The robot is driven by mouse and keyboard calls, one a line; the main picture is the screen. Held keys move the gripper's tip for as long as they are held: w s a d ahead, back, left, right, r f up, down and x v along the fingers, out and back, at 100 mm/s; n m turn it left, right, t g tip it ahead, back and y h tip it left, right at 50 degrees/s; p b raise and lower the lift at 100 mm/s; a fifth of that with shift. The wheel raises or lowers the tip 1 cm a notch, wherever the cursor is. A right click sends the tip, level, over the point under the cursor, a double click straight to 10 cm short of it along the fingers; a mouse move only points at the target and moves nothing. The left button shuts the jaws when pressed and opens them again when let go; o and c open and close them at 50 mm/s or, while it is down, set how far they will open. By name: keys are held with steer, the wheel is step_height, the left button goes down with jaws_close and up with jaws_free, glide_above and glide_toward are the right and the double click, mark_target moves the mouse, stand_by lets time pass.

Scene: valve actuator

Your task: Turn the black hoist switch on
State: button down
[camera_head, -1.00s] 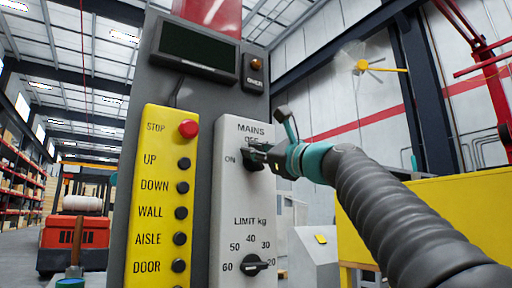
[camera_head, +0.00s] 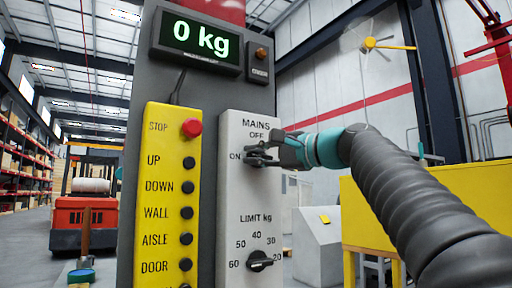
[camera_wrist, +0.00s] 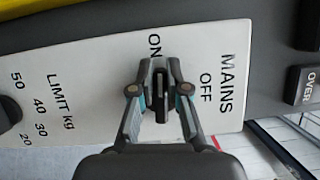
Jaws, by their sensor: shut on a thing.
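The black hoist switch (camera_head: 252,159) is the rotary MAINS knob on a white panel (camera_head: 232,205), between the ON and OFF marks. In the wrist view the black switch (camera_wrist: 161,108) sits between my fingers, its bar lined up with the ON mark. My gripper (camera_head: 268,156) is shut on it, reaching in from the right; in the wrist view both fingers of my gripper (camera_wrist: 160,88) press on its sides. Part of the knob is hidden behind the fingers in the head view.
A display (camera_head: 200,42) above is lit with "0 kg". A yellow button strip (camera_head: 160,220) with a red STOP button (camera_head: 191,128) stands left of the white panel. The LIMIT kg knob (camera_head: 260,261) is below. A yellow structure (camera_head: 450,205) stands at the right.

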steer(key=shift+w+d+f+n, duration=0.1)
steer(key=shift+w+f+n, duration=0.1)
steer(key=shift+n, duration=0.2)
steer(key=c, duration=1.2)
jaws_free()
steer(key=shift+o, duration=0.2)
steer(key=shift+w, duration=0.15)
steer(key=v, duration=1.2)
steer(key=shift+r, duration=0.25)
